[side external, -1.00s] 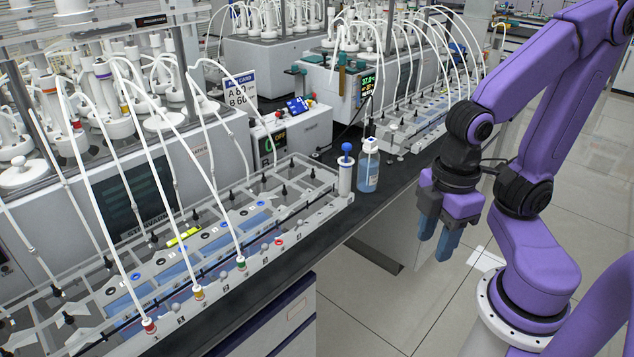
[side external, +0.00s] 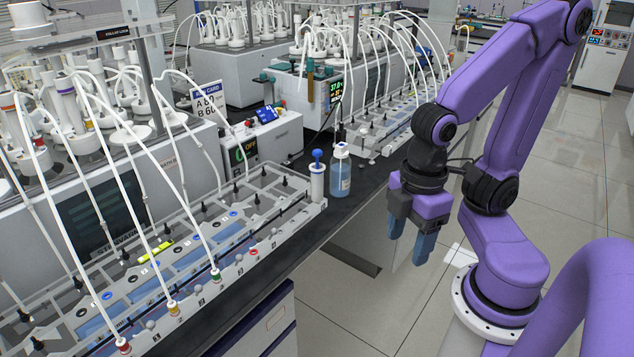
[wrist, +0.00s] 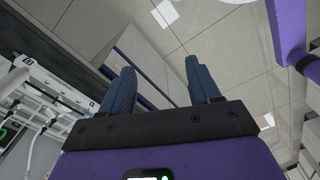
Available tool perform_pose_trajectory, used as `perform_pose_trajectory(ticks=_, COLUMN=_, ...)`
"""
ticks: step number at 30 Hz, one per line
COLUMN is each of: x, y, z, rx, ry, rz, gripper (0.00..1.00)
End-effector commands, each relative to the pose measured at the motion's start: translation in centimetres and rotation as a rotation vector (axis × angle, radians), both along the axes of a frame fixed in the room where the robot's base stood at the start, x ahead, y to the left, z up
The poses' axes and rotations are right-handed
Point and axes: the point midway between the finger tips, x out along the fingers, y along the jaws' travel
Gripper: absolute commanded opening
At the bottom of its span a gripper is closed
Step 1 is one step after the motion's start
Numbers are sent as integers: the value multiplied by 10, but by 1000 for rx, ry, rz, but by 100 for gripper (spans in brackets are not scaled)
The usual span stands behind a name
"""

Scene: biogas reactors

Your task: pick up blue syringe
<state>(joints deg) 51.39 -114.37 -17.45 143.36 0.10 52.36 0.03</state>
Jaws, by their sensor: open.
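The blue syringe (side external: 317,178) looks like a white upright tube with a blue knob on top. It stands at the right end of the clear rack, near the bench edge. My gripper (side external: 408,238) hangs to the right of it, out past the bench edge over the floor, fingers pointing down. In the wrist view my gripper (wrist: 159,68) shows two blue fingers apart with nothing between them. I cannot make out the syringe in the wrist view.
A bottle of blue liquid (side external: 340,173) stands close to the right of the syringe. The clear rack (side external: 190,250) with white tubes lies to its left. A box with a display (side external: 262,140) stands behind. The black bench top (side external: 367,185) is clear toward the gripper.

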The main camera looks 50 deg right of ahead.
Motion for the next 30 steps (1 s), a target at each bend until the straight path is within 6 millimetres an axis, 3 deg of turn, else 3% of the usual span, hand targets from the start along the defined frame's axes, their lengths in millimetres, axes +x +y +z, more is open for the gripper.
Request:
perform_pose_trajectory(ticks=5, x=6, y=2, z=3, rx=0, ry=-1, rz=0, gripper=62)
perform_pose_trajectory(ticks=8, x=21, y=7, z=10, rx=-1, ry=-2, rz=6, gripper=62)
perform_pose_trajectory(ticks=14, x=79, y=15, z=35, rx=-9, ry=-5, rz=38, gripper=62)
perform_pose_trajectory(ticks=20, x=142, y=7, z=60, rx=-17, ry=-4, rz=76, gripper=62)
perform_pose_trajectory(ticks=26, x=202, y=-20, z=84, rx=-23, ry=-2, rz=115, gripper=62)
perform_pose_trajectory(ticks=30, x=240, y=-48, z=99, rx=-26, ry=1, rz=141, gripper=62)
